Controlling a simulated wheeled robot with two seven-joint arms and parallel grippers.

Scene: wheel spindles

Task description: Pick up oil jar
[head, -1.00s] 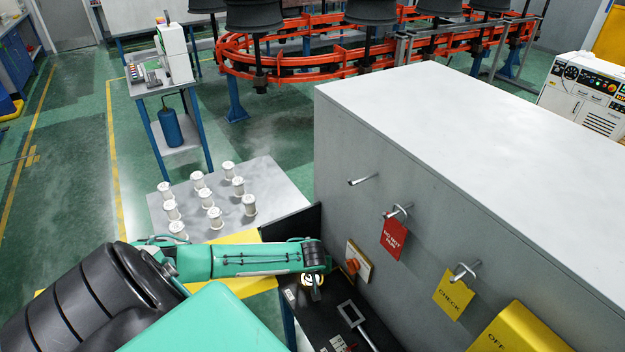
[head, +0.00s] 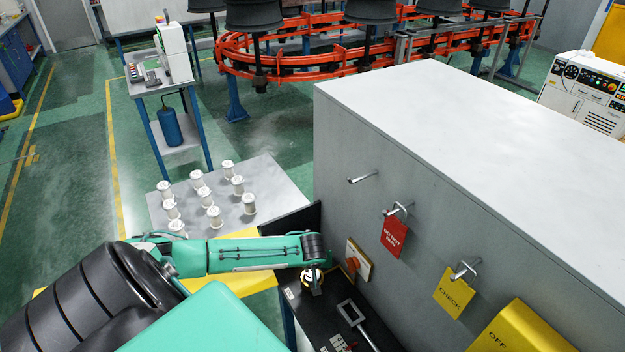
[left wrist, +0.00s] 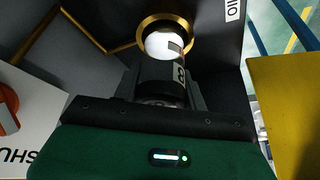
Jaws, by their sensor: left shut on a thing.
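My left gripper (head: 313,272) reaches down over the black bench top beside the grey cabinet. The oil jar, a small white piece with a dark part, shows in the left wrist view (left wrist: 165,46) between the fingers, and my left gripper (left wrist: 163,78) is shut on it. A gold ring (left wrist: 190,24) on the dark surface surrounds the jar in that view, near a white label. In the head view the jar is mostly hidden by the gripper, so its exact height above the bench is hard to tell. My right gripper is not in view.
The grey cabinet (head: 450,130) walls off the right, with hooks, a red tag (head: 394,236) and a yellow tag (head: 453,293). A switch panel (head: 359,262) is close to the gripper. Several white spools stand on the grey table (head: 272,178) behind the arm.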

